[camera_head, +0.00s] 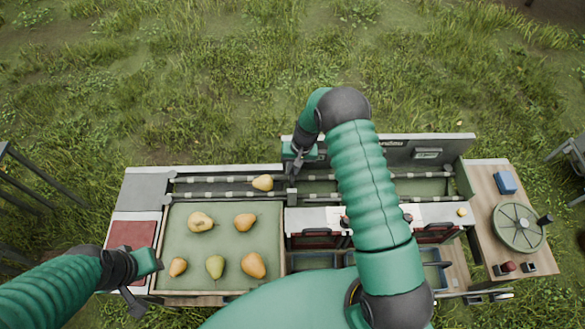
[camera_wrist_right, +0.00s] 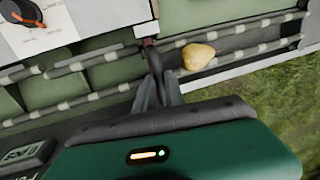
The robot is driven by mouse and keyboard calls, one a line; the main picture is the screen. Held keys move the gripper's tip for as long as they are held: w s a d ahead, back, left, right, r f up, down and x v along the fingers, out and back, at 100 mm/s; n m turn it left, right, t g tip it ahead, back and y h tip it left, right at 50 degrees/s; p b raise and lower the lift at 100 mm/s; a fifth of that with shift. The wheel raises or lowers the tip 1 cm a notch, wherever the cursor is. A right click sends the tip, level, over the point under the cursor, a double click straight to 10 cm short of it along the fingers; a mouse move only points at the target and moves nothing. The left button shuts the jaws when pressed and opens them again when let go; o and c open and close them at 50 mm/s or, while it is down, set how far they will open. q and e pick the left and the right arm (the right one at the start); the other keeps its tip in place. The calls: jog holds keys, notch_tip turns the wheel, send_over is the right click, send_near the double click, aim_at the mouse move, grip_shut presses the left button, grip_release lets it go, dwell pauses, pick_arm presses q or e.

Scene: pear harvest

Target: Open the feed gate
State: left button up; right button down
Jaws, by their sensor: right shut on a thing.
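The feed gate (camera_head: 291,196) is a narrow upright piece across the long feed channel (camera_head: 215,187). In the right wrist view, its dark, thin upper part (camera_wrist_right: 150,52) stands between the fingers. My right gripper (camera_head: 298,168) is over the gate and shut on it; its fingers also show in the right wrist view (camera_wrist_right: 160,92). A yellow pear (camera_head: 262,183) lies in the channel just left of the gate, and beside the fingers in the wrist view (camera_wrist_right: 199,57). My left gripper (camera_head: 142,280) is at the lower left, near the red pad; its jaw opening is unclear.
A green tray (camera_head: 225,285) holds several pears (camera_head: 201,221). A red pad (camera_head: 133,234) lies to its left. At right are a wooden board (camera_head: 484,183), a blue block (camera_head: 506,182) and a round wheel (camera_head: 518,227). My right arm hides part of the middle. Grass lies beyond.

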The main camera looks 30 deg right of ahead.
jog(key=shift+w+d+r, duration=0.1)
jog(key=shift+w+r, duration=0.05)
jog(key=shift+w, duration=0.05)
notch_tip(320, 180, up, 7)
jog(key=shift+s+r+p, duration=0.1)
jog(key=shift+r+p, duration=0.1)
jog(key=shift+p, duration=0.75)
jog(key=shift+f, duration=0.1)
jog(key=c, duration=1.4)
grip_release()
jog(key=shift+c, duration=0.2)
jog(key=shift+o, duration=0.2)
jog(key=shift+f, duration=0.1)
